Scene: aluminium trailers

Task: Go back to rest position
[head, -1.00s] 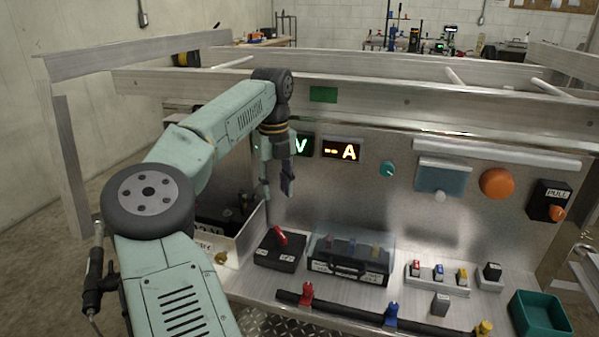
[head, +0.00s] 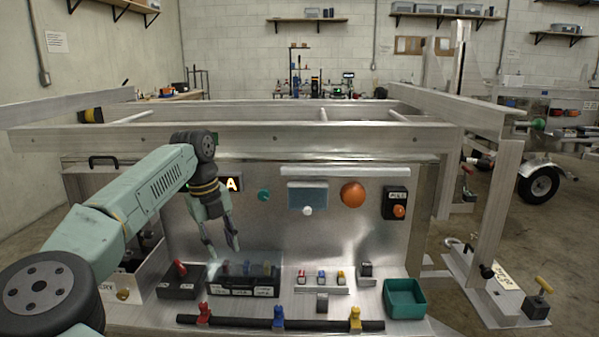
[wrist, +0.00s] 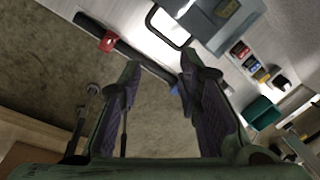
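My gripper (head: 224,250) hangs at the end of my arm in front of the trailer's metal panel (head: 330,240), above the clear-lidded box (head: 243,280). Its two fingers are spread apart with nothing between them. The wrist view shows the open fingers (wrist: 158,80) too, with floor and a dark bar (wrist: 135,52) beyond them. My arm reaches in from the lower left.
A black box with a red switch (head: 180,284), small coloured switches (head: 321,278) and a green bin (head: 405,298) stand on the shelf. A bar with red, blue and yellow valves (head: 280,322) runs along its front. An orange knob (head: 353,195) sticks out of the panel.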

